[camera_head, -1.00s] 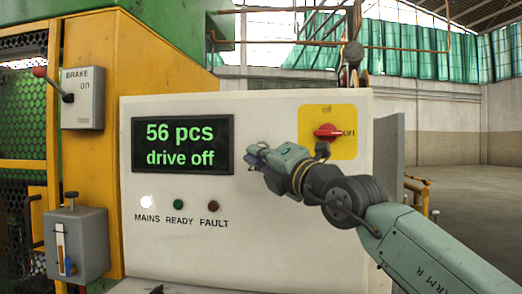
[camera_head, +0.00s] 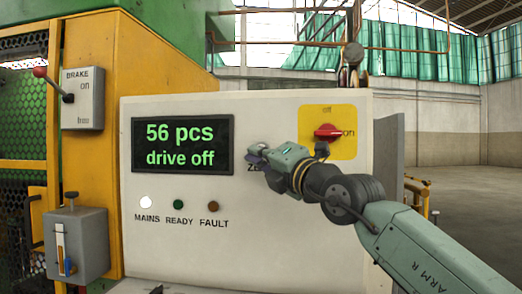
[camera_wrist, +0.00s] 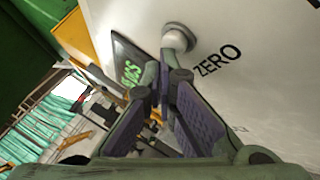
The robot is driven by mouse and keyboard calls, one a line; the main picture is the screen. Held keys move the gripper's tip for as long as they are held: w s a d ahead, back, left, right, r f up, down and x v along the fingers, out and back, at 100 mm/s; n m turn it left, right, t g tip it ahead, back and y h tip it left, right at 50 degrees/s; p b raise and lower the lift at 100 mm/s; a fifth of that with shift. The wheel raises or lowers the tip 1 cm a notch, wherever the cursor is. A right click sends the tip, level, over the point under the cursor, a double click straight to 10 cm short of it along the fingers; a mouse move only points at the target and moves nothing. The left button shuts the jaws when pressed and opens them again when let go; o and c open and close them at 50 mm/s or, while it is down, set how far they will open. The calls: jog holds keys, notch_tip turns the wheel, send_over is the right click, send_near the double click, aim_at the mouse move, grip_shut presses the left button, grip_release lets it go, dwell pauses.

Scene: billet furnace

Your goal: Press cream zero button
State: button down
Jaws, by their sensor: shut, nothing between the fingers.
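The cream zero button (camera_wrist: 178,37) is a round knob with a grey collar on the pale panel, beside the black word ZERO in the wrist view. My gripper (camera_wrist: 167,58) is shut and empty, its fingertips at the button's lower edge in that view; I cannot tell whether they touch it. In the head view my gripper (camera_head: 256,154) is at the panel just right of the display and covers most of the button and part of its label. The display (camera_head: 182,145) reads "56 pcs" and "drive off" in green.
A red rotary switch (camera_head: 327,131) on a yellow plate sits close above my wrist. The MAINS lamp (camera_head: 146,202) is lit white; the READY (camera_head: 178,204) and FAULT (camera_head: 213,206) lamps look dark. A brake lever box (camera_head: 82,98) and a grey slider box (camera_head: 78,243) stand at left.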

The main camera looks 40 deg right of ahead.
jog(key=shift+w+d, duration=0.2)
jog(key=shift+d, duration=0.05)
dwell(0.6)
jog(key=shift+s+a+b, duration=0.55)
jog(key=shift+a+b, duration=0.1)
jog(key=shift+b, duration=0.25)
